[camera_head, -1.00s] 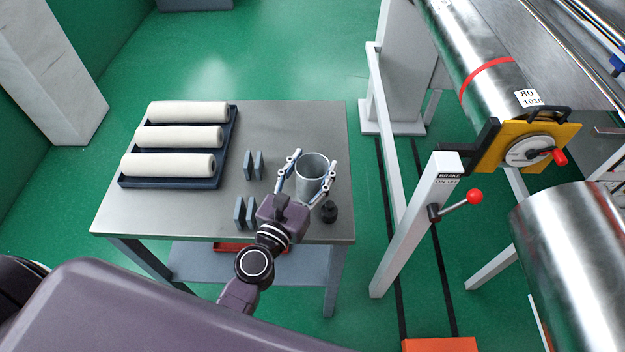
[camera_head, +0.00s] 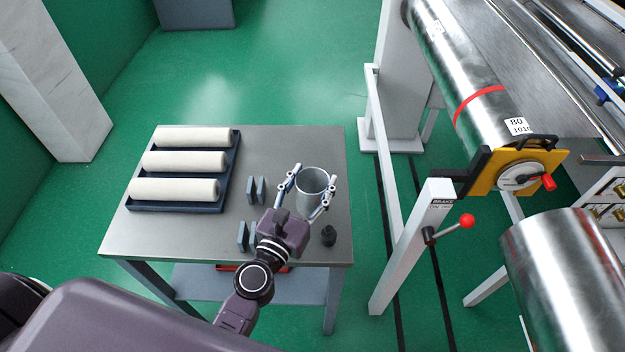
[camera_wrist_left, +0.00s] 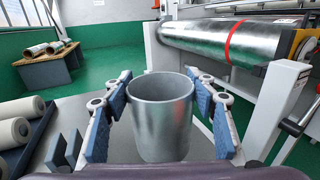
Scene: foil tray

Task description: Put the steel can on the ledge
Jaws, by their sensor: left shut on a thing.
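The steel can (camera_head: 311,198) is a grey, open-topped cylinder, upright over the right part of the metal table (camera_head: 190,235). My left gripper (camera_head: 315,178) is shut on it, with one blue-padded finger on each side of its wall. The can (camera_wrist_left: 162,125) fills the middle of the left wrist view between the fingers. Its base is hidden from me, so any gap to the tabletop is hard to judge. I cannot tell which surface is the ledge. My right gripper is not in view.
A dark tray (camera_head: 232,165) of white rolls lies at the table's left. Dark upright plates (camera_head: 257,190) stand left of the can, and a small black object (camera_head: 328,236) stands near its front right. A white post with a red-knobbed lever (camera_head: 467,221) stands right of the table.

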